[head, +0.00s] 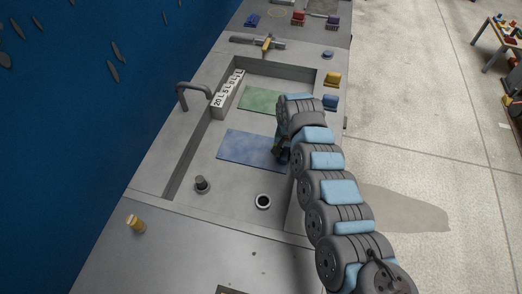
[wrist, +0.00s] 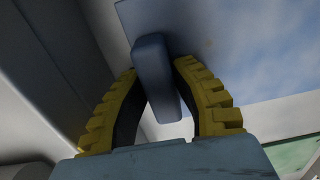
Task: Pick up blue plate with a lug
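The blue plate (head: 245,147) lies flat on the floor of the grey mould in the head view, its right end hidden by my arm. In the wrist view the plate's blue surface (wrist: 240,55) fills the top and upper right. Its upright blue lug (wrist: 155,75) stands between the two yellow-ribbed fingers of my gripper (wrist: 154,78). Both fingertips appear to touch the sides of the lug. In the head view my gripper (head: 281,151) is dark and small at the plate's right end, and the lug is hidden there.
A green plate (head: 258,100) lies behind the blue one, beside a white numbered block (head: 228,90). A grey handle (head: 194,92) stands on the left rim. A knob (head: 202,184) and a dark-holed ring (head: 263,201) are in front. Yellow and blue blocks (head: 332,79) sit on the right rim.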

